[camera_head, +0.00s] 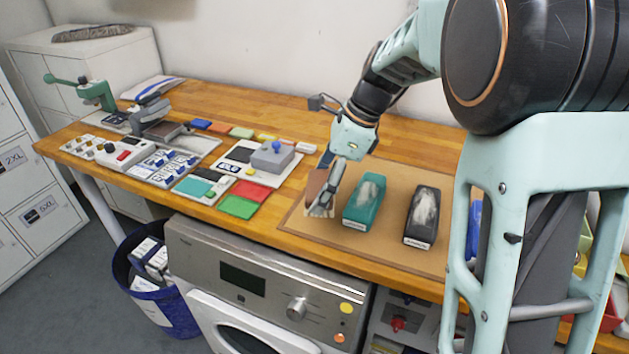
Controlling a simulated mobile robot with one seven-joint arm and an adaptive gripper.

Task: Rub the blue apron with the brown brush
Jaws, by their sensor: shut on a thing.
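My gripper (323,206) points down over the brown board on the wooden table, shut on a brown block-like thing that appears to be the brown brush (315,184). The gripper partly covers it, and I cannot tell whether it touches the board or is lifted. A teal block (364,203) with a whitish top lies just right of it, and a black block (422,217) with a whitish top lies further right. I cannot make out a blue apron; a small blue patch (473,230) shows behind my arm, too hidden to identify.
The brown board (388,246) lies at the table's front edge. Left of it are red (253,191) and green (237,207) squares, a grey device (272,155) and a label press. Wooden table (420,150) behind the board is mostly bare. A blue bin (172,307) stands below.

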